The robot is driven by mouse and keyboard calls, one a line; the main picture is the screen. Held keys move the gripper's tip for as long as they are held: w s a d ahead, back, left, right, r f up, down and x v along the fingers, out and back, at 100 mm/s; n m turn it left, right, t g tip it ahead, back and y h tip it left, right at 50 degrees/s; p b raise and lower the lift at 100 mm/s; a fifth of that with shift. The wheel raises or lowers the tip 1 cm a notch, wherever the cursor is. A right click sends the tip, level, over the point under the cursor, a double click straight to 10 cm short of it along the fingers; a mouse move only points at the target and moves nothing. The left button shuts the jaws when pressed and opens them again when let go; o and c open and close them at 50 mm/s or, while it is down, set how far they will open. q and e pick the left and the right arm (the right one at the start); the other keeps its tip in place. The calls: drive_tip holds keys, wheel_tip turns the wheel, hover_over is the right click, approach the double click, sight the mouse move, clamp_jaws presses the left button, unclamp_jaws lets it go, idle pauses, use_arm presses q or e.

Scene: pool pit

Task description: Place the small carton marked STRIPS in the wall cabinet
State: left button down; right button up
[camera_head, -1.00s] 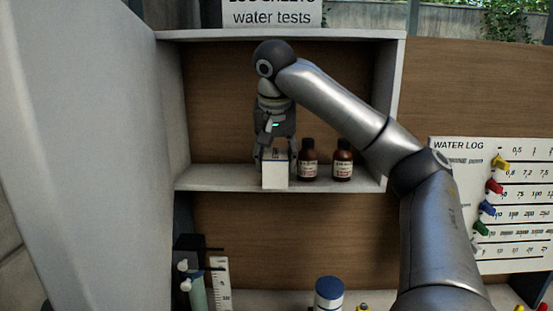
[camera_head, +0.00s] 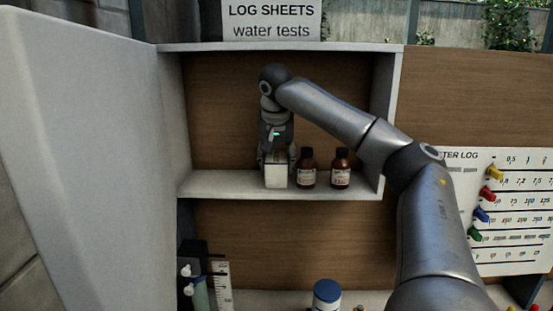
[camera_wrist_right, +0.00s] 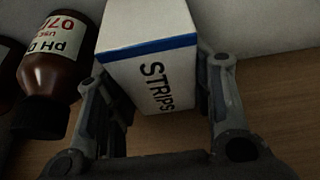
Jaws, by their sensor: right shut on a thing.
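The small carton marked STRIPS (camera_head: 276,176) is white with a blue band and stands at the shelf of the wall cabinet (camera_head: 220,187), left of two brown bottles. It fills the middle of the right wrist view (camera_wrist_right: 150,65), where the word STRIPS shows. My right gripper (camera_head: 277,158) is shut on the carton from above, with a finger on each side of it. I cannot tell whether the carton's base touches the shelf. My left gripper is not in view.
Two brown bottles (camera_head: 306,168) (camera_head: 340,168) stand just right of the carton; one shows close by in the wrist view (camera_wrist_right: 55,65). The cabinet door (camera_head: 90,150) is open at the left. A blue-lidded tub (camera_head: 327,294) is below. The shelf left of the carton is clear.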

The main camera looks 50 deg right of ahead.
sight(275, 161)
drive_tip(key=shift+f, duration=0.15)
drive_tip(key=o, duration=0.9)
drive_tip(key=shift+c, duration=0.2)
drive_tip(key=shift+b+v, duration=1.1)
drive_tip(key=shift+b, duration=0.1)
drive_tip(key=shift+s+a+b, duration=0.4)
drive_tip(key=shift+a+b, duration=0.2)
drive_tip(key=shift+b, duration=0.05)
drive_tip(key=shift+s+a+b, duration=0.45)
drive_tip(key=shift+a+b, duration=0.15)
drive_tip(key=s+a+r+p, duration=0.1)
drive_tip(key=s+a+p, duration=0.1)
drive_tip(key=s+a, duration=0.4)
drive_tip(key=shift+a, duration=0.65)
